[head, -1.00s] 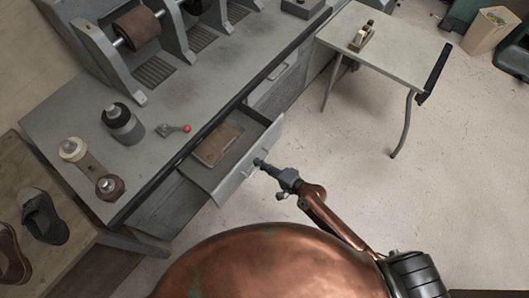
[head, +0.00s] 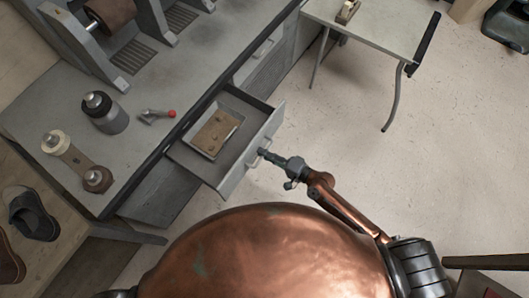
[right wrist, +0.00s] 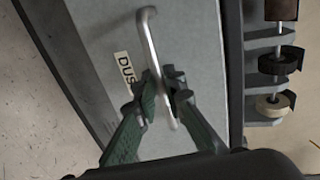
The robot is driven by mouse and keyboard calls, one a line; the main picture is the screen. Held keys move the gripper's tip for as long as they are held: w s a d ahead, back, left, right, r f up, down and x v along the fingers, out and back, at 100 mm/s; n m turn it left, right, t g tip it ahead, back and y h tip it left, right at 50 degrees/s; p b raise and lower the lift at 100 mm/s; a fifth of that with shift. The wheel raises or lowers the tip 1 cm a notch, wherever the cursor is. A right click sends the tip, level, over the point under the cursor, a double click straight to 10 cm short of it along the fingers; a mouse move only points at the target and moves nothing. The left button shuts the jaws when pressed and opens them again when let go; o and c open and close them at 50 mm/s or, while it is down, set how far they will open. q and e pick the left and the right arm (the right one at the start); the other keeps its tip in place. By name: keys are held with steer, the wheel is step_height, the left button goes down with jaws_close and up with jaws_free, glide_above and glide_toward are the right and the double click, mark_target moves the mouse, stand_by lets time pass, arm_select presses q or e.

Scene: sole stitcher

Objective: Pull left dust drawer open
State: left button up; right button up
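The left dust drawer (head: 238,170) is a grey metal drawer under the workbench and stands well open. A tan and grey flat piece (head: 215,133) lies inside it. In the right wrist view, the drawer front (right wrist: 95,50) carries a partly hidden label beginning "DUS" and a metal bar handle (right wrist: 149,40). My right gripper (head: 264,154) is at the drawer front in the head view. In the right wrist view, its green fingers (right wrist: 162,90) sit close on both sides of the bar, shut on it. My left gripper is out of view.
A closed drawer (head: 262,48) is farther along the bench (head: 45,95). A small table (head: 380,28) stands at upper right. The floor (head: 350,140) right of the drawer is clear.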

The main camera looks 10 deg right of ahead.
steer(key=o, duration=0.3)
steer(key=shift+d, duration=0.1)
steer(key=v, duration=1.2)
stand_by(0.6)
